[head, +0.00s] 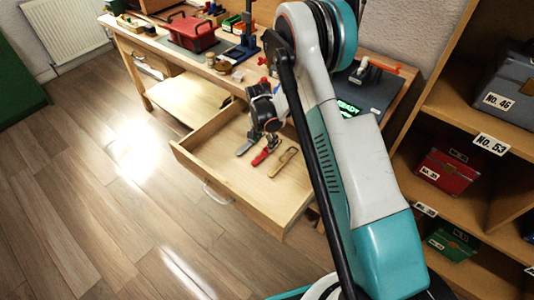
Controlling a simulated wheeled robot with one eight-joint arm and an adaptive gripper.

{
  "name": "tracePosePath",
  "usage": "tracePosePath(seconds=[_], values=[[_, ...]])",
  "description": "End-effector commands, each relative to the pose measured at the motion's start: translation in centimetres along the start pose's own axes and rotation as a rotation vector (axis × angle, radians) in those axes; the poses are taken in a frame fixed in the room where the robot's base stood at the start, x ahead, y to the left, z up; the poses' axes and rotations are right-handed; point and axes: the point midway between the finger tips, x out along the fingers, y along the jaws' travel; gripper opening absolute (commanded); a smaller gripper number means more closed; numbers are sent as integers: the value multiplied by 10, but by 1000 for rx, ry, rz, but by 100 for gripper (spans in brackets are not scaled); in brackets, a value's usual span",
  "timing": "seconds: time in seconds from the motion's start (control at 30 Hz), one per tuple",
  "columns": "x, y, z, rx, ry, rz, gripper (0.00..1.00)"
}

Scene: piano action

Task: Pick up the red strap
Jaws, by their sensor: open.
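A slim red strap (261,158) lies in the open wooden drawer (225,185), between a grey strip-like piece (244,148) and a tan one (283,162). My gripper (271,138) is open, with its dark fingers over the drawer by the upper end of the red strap. The gripper overlaps that end in the picture. I cannot tell whether it touches the strap or hangs above it.
The drawer's front wall and sides stand around the pieces, and its near floor is bare. The workbench (222,75) behind carries a red toolbox (192,35) and small items. A shelf (470,117) with labelled boxes stands at right.

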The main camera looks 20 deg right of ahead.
Motion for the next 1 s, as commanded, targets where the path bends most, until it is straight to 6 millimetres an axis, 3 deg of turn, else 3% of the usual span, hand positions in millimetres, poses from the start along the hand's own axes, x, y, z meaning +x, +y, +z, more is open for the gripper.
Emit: tracePosePath(seconds=[0.23, 0.5, 0.77, 1.0], values=[[15, 0, -1, 0, 0, 0, 52], [52, 0, -2, 1, 0, 0, 52], [55, 0, -2, 0, 0, 0, 52], [55, 0, -2, 0, 0, 0, 5]])
